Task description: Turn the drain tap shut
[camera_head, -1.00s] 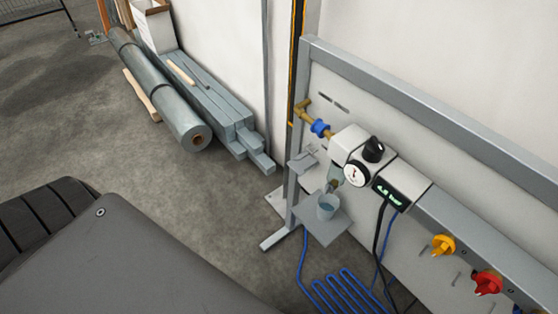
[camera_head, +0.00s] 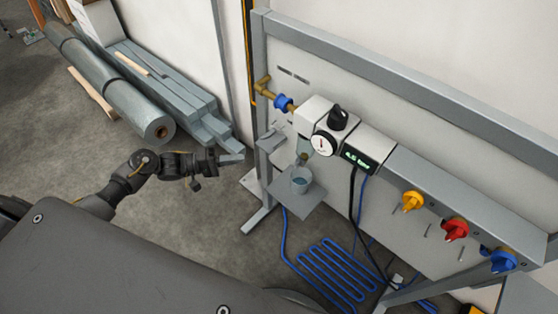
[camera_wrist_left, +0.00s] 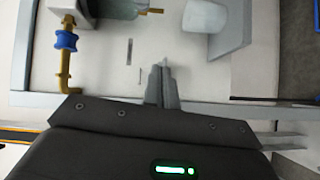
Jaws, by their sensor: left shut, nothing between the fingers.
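The drain tap (camera_head: 302,156) is a small brass piece under the filter bowl (camera_head: 304,145), just above a cup (camera_head: 301,180). In the left wrist view the brass drain tap (camera_wrist_left: 150,11) juts from the bowl (camera_wrist_left: 112,8) at the top edge, and the cup (camera_wrist_left: 205,15) is to its right. Tap detail is too small to tell its setting. My left gripper (camera_head: 232,158) is shut and empty, left of the stand and apart from the tap. Its closed fingers (camera_wrist_left: 163,82) show in the left wrist view. My right gripper is not seen.
The stand carries a blue fitting (camera_head: 283,103), a gauge (camera_head: 325,144), a display (camera_head: 358,156) and yellow, red and blue knobs (camera_head: 455,229). The cup sits on a small shelf (camera_head: 300,203). A blue hose (camera_head: 335,270) coils below. Grey beams (camera_head: 180,90) lie behind my gripper.

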